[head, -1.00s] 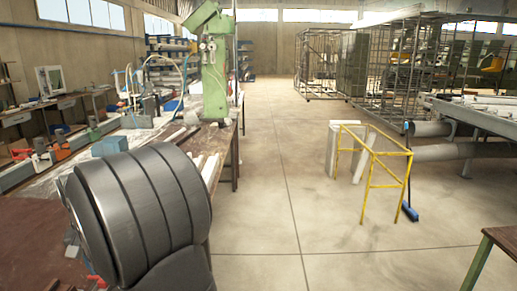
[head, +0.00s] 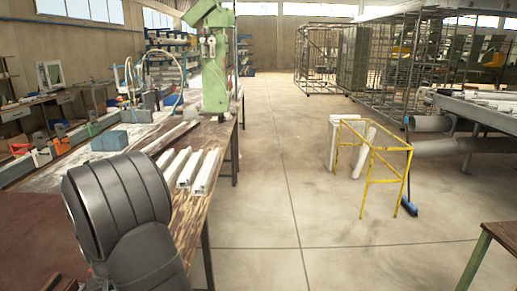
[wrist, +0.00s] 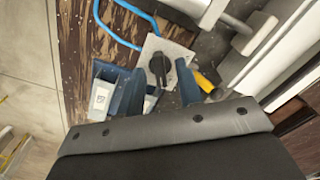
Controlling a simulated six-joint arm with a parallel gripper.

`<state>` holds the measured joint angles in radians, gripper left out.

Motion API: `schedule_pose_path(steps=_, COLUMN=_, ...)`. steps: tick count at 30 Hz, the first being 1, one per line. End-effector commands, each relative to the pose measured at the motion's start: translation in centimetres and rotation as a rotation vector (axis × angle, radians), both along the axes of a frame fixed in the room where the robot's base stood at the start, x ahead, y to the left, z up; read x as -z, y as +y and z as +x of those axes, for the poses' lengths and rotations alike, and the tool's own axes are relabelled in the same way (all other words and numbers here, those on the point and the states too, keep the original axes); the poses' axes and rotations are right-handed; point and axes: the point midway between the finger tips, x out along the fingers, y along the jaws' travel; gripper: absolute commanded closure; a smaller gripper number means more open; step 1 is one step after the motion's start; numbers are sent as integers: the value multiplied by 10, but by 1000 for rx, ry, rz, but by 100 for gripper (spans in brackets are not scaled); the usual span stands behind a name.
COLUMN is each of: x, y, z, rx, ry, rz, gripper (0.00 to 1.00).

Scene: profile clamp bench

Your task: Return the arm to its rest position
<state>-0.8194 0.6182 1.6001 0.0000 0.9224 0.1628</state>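My gripper (wrist: 160,76) shows in the wrist view as two dark blue fingers reaching out past the grey palm edge, spread apart with a gap. It looks open, with nothing gripped between the fingers. A black knob or lever (wrist: 158,66) on a grey metal plate (wrist: 176,50) shows in the gap, apparently lying beyond the fingertips. In the head view my grey arm link stands at the lower left over the bench, and the gripper is hidden there.
The wooden bench (head: 222,148) carries white profiles (head: 205,172), a blue block (head: 109,141) and a green machine (head: 215,75). The wrist view shows a blue bin (wrist: 101,97), a blue hose (wrist: 122,42) and a yellow handle (wrist: 204,83). The floor right of the bench is open before a yellow frame (head: 370,182).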

Motion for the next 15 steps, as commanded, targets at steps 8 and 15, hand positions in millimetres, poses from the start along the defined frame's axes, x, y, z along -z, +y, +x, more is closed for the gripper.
schedule_pose_path(steps=8, x=0, y=0, z=0, rx=-229, ry=1, rz=-1, gripper=67)
schedule_pose_path(steps=15, x=0, y=0, z=0, rx=-428, ry=0, rz=-1, gripper=67)
